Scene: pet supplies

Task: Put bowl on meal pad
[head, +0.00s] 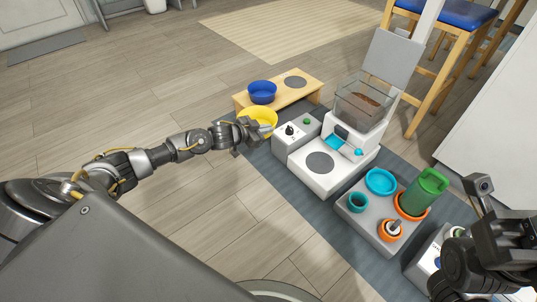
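A yellow bowl (257,113) is in front of the wooden stand, beside the white feeder. My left gripper (264,128) reaches in from the left and its fingers overlap the bowl's near rim; whether they are shut on the rim is not clear. A blue bowl (262,91) stands on the left of the wooden stand. A round grey pad (295,82) is bare on the stand's right part. Another round grey pad (320,162) lies bare on the white feeder's front. My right gripper (458,240) is at the lower right; its fingers are unclear.
The wooden stand (310,93) is at the back. The white feeder (350,130) has an open lid. A grey tray (365,225) holds a turquoise bowl (380,181), a small teal cup, a green jug (423,190) and orange dishes. A dark mat (305,205) lies beneath. Bare floor is at left.

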